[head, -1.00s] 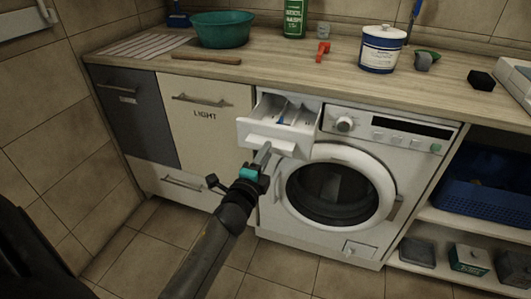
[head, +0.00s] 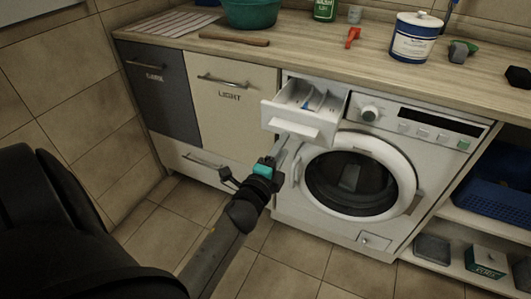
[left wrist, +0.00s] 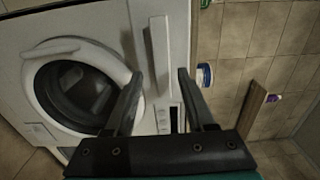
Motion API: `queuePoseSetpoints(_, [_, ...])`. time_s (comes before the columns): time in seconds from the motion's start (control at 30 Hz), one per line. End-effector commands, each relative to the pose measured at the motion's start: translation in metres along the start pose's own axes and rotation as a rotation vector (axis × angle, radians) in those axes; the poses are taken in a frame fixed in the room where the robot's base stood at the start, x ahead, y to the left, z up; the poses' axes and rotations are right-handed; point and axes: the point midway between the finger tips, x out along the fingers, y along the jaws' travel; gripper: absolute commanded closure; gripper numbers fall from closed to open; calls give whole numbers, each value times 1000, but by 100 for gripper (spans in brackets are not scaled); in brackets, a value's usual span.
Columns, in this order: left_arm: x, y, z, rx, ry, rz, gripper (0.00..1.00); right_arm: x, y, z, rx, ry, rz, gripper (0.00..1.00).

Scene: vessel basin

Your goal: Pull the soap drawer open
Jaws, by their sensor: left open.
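The white soap drawer (head: 289,124) stands pulled out at the top left of the washing machine (head: 425,145), and its inner compartments show. My left gripper (head: 286,148) is just below the drawer's front in the head view, with open jaws. In the left wrist view, the gripper (left wrist: 160,75) has its two fingers spread, with nothing held between them. The pale drawer front (left wrist: 160,55) shows beyond the fingertips; I cannot tell the exact gap. My right gripper is not in view.
The round washer door (head: 360,175) is shut, right of my left gripper. Cream (head: 236,100) and dark (head: 160,95) cabinet fronts stand left. The worktop (head: 330,60) above holds a teal basin (head: 250,12) and a white-blue tub (head: 416,38). The tiled floor in front is clear.

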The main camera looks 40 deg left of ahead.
Motion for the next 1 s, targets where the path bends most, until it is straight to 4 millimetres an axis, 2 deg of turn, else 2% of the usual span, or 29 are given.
queuePoseSetpoints(0.03, [-11,0,0,0,-2,4,45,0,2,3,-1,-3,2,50])
queuePoseSetpoints(0.3, [-62,1,0,0,-2,6,45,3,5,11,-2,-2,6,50])
queuePoseSetpoints(0.5, [-93,2,0,1,-3,6,45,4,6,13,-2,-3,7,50])
queuePoseSetpoints(0.7, [-110,1,0,1,-1,4,45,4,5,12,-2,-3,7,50])
queuePoseSetpoints(1.0, [-113,1,0,1,-1,4,45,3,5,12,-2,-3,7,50])
